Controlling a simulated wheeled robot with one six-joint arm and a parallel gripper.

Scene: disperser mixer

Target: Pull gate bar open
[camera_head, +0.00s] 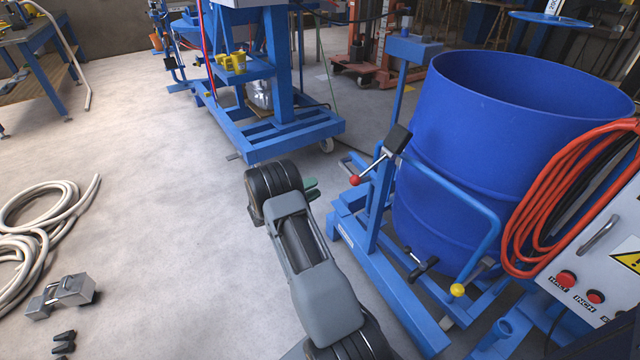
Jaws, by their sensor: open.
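The gate bar (478,204) is a bent blue tube that runs across the front of the large blue drum (460,110). Its lower end has a yellow ball (457,290). A short lever with a red ball (355,180) sits at the post left of the drum, below a black block (397,139). My gripper (309,189) shows only as green fingertips past my dark wrist; the rest is hidden. It is open, left of the red ball and well left of the gate bar, touching neither.
An orange cable coil (560,190) and a control box (600,265) stand at the right. A blue wheeled frame (290,130) stands behind my gripper. A pale hose (40,225) and metal block (62,294) lie on the left floor, which is otherwise largely clear.

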